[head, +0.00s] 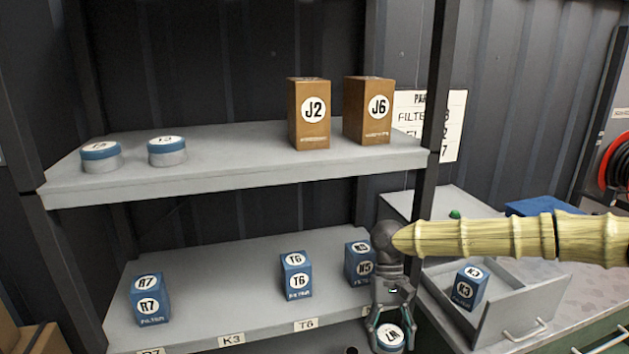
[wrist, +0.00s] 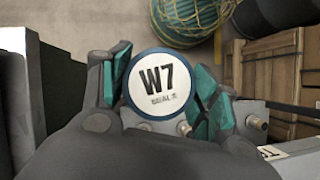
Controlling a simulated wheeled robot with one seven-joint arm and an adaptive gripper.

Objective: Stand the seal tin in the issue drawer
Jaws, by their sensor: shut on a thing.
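The seal tin (wrist: 160,85) is a short round tin with a white lid marked W7 and a blue rim. It also shows at the bottom of the head view (head: 391,336). My gripper (head: 388,330) is shut on it, with a teal-padded finger on each side in the wrist view. The tin is held lid up, in front of the lower shelf and left of the issue drawer. The grey issue drawer (head: 518,302) is pulled open at the right. A blue K3 filter box (head: 466,290) stands inside it, with bare floor beside the box.
The lower shelf (head: 215,290) holds blue boxes R7 (head: 150,300), T6 (head: 296,276) and N5 (head: 359,264). The upper shelf (head: 220,165) holds two other tins and brown boxes J2 (head: 309,114) and J6 (head: 368,111). A dark shelf post (head: 437,110) stands near my arm.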

